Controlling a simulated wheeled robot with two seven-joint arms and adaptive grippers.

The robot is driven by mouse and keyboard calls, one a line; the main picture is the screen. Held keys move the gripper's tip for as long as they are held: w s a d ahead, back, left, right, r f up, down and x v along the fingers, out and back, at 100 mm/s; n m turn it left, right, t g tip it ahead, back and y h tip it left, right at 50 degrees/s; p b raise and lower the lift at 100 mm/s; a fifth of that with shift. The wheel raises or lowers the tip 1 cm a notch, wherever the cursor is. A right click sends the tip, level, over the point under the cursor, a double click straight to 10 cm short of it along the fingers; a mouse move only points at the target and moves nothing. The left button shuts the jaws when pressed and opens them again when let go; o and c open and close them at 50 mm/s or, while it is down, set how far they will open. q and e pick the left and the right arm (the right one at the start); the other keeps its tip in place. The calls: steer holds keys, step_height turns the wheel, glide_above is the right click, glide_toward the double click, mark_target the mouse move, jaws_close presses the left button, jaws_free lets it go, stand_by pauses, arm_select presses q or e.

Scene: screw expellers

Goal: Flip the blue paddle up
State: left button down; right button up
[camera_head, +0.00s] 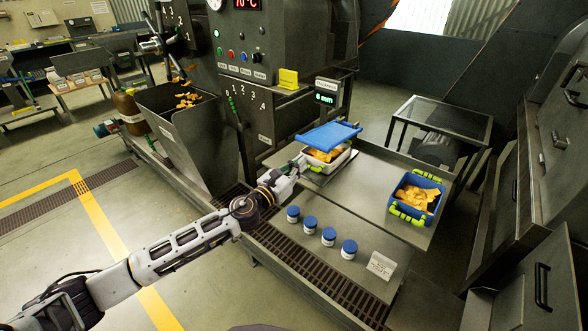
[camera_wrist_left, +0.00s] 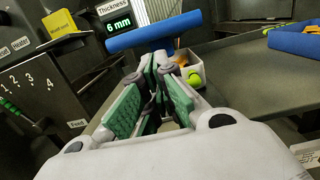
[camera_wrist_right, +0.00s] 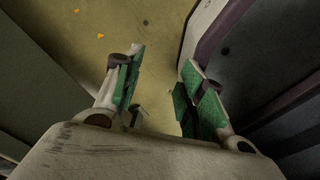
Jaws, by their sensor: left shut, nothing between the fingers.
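The blue paddle (camera_head: 330,134) is a flat panel above a white bin (camera_head: 318,166) holding yellow-orange flakes, in the head view. In the left wrist view the paddle (camera_wrist_left: 155,35) shows edge-on, tilted slightly up to the right. My left gripper (camera_head: 301,162) is shut and empty, with its fingertips by the near left side of the bin, below the paddle. In the left wrist view the closed fingers (camera_wrist_left: 163,62) point toward the paddle; contact cannot be told. My right gripper (camera_wrist_right: 158,75) is open and empty over the floor, only in the right wrist view.
A blue crate (camera_head: 418,192) with green handles holds flakes on the grey table's right. Several blue-lidded jars (camera_head: 310,224) stand on the lower front shelf. The machine panel has a display (camera_head: 326,98) reading 6 mm. A hopper (camera_head: 188,128) stands left.

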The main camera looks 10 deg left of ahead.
arm_select(q)
steer(key=x, duration=0.3)
steer(key=shift+w+d+r, duration=0.1)
steer(key=shift+w+d, duration=0.05)
steer(key=shift+x, duration=1)
arm_select(e)
steer(key=shift+s+a+r, duration=0.25)
steer(key=shift+s+a, duration=0.45)
steer(key=shift+a, duration=0.05)
steer(key=shift+w, duration=0.15)
